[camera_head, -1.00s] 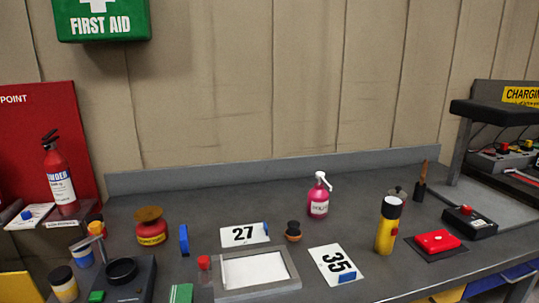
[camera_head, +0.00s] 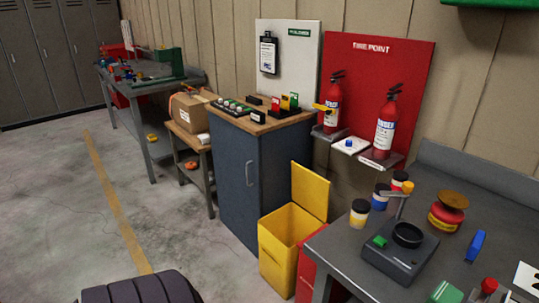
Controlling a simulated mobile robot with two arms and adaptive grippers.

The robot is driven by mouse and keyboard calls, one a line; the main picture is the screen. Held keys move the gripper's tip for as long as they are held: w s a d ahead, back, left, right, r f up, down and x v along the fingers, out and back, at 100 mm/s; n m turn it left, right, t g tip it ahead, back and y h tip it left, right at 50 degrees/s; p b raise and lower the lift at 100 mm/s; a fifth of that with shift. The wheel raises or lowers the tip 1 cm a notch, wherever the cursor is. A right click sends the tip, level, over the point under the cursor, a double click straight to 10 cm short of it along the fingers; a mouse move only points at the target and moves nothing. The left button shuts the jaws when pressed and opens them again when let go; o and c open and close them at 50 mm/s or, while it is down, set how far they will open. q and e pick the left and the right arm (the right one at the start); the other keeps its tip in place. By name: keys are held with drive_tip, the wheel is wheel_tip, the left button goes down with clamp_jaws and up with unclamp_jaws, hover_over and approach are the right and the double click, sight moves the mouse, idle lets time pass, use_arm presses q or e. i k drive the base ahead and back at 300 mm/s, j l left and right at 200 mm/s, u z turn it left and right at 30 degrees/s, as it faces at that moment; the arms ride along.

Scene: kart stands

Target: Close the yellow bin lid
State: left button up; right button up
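The yellow bin (camera_head: 277,254) stands on the floor between the blue-grey cabinet and the grey workbench. Its yellow lid (camera_head: 310,191) is open and stands upright at the back of the bin, so the inside shows. A red bin (camera_head: 307,277) stands close beside it on the right, partly hidden by the workbench. Neither of my grippers is in view.
The grey workbench (camera_head: 342,247) with jars and a black device juts out at the right. A blue-grey cabinet (camera_head: 236,188) stands left of the bin. A black tyre-like object (camera_head: 140,291) is at the bottom left. The concrete floor (camera_head: 175,235) in front is mostly clear.

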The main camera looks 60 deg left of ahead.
sight(311, 191)
drive_tip(key=u, duration=1.6)
drive_tip(key=i+j, duration=0.15)
